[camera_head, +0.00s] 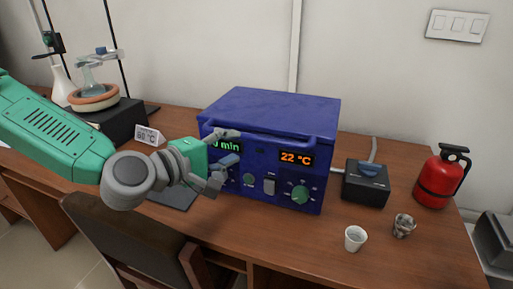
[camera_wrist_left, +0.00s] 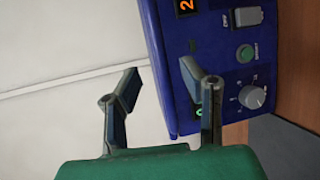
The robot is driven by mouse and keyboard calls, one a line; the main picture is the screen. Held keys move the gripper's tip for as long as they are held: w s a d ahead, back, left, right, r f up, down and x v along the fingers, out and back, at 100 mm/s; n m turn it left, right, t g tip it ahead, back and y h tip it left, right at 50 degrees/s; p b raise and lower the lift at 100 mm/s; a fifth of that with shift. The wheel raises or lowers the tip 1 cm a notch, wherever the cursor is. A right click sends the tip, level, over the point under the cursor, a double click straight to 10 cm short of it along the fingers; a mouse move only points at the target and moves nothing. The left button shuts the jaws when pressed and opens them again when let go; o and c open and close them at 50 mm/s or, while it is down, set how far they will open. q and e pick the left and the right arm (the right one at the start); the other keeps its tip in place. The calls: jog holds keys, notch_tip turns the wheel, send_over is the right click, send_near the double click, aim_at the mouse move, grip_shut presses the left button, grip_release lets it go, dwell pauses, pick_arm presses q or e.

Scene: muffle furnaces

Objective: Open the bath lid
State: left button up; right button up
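The blue bath (camera_head: 272,178) stands on the desk with its flat lid (camera_head: 270,108) down. A blue bar handle (camera_head: 285,139) runs along its upper front edge. The front shows an orange 22 °C display, a green "min" display and knobs. My left gripper (camera_head: 221,160) is open and empty before the left part of the front, covering part of the green display. Its upper finger is near the handle's left end; I cannot tell if they touch. In the left wrist view, the spread fingers (camera_wrist_left: 163,82) straddle one edge of the blue bath (camera_wrist_left: 170,50). My right gripper is out of view.
A black box with a blue top (camera_head: 367,183), a white cup (camera_head: 355,238), a small metallic object (camera_head: 403,225) and a red extinguisher (camera_head: 440,177) stand at right. A flask on a heater (camera_head: 110,118) stands at left. A chair (camera_head: 130,240) is in front.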

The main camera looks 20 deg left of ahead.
aim_at(253, 139)
pick_arm(q)
jog(key=x, duration=0.7)
jog(key=shift+w+f, duration=0.1)
jog(key=shift+w, duration=0.05)
jog(key=shift+w+d, duration=0.35)
jog(key=shift+w, duration=0.05)
jog(key=shift+a, duration=0.2)
jog(key=shift+c, duration=0.5)
jog(key=shift+a, duration=0.15)
grip_shut()
